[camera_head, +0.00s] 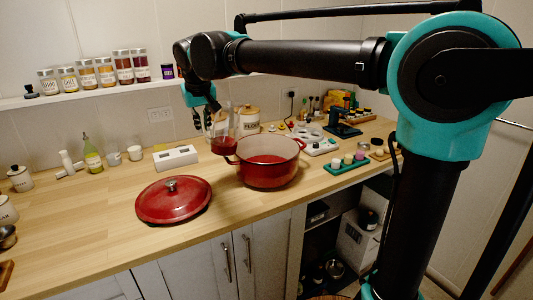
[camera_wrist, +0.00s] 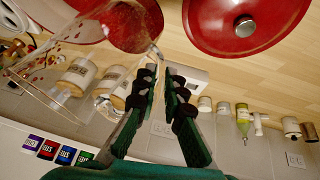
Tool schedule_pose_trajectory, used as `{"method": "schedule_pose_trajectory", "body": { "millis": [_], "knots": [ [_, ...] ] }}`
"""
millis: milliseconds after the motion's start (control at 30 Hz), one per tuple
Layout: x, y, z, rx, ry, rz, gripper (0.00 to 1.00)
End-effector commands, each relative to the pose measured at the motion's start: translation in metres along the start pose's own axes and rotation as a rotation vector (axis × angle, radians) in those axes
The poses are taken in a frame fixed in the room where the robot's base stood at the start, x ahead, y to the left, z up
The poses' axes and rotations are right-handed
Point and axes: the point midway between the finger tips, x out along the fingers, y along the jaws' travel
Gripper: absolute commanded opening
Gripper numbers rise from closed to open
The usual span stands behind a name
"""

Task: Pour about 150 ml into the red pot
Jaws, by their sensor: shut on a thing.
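The red pot (camera_head: 270,178) stands uncovered on the wooden counter, with a pale inner wall and a red surface inside. A clear jug (camera_head: 236,122) with red liquid (camera_head: 224,146) in its lower part is just left of the pot, close to its rim. It looks about upright; whether its base touches the counter is hard to tell. My gripper (camera_head: 211,108) is shut on the jug from above left. In the wrist view my fingers (camera_wrist: 168,85) meet near the jug's edge, and the red liquid (camera_wrist: 125,27) and red drops show through its clear wall.
A red lid (camera_head: 172,203) lies on the counter left of the pot. A white box (camera_head: 175,158), flour canister (camera_head: 249,121) and green bottle (camera_head: 92,156) stand behind. Trays with small items are at right. Spice jars line the shelf (camera_head: 85,97). The front left counter is clear.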

Motion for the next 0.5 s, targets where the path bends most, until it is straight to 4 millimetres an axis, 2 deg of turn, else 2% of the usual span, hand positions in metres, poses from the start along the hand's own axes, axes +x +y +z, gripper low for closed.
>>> {"method": "schedule_pose_trajectory", "body": {
  "millis": [200, 500],
  "knots": [
    [0.012, -0.007, 0.005, -0.052, -0.009, 0.109, 0.00],
    [0.017, -0.008, 0.008, -0.077, -0.015, 0.167, 0.00]
  ]
}}
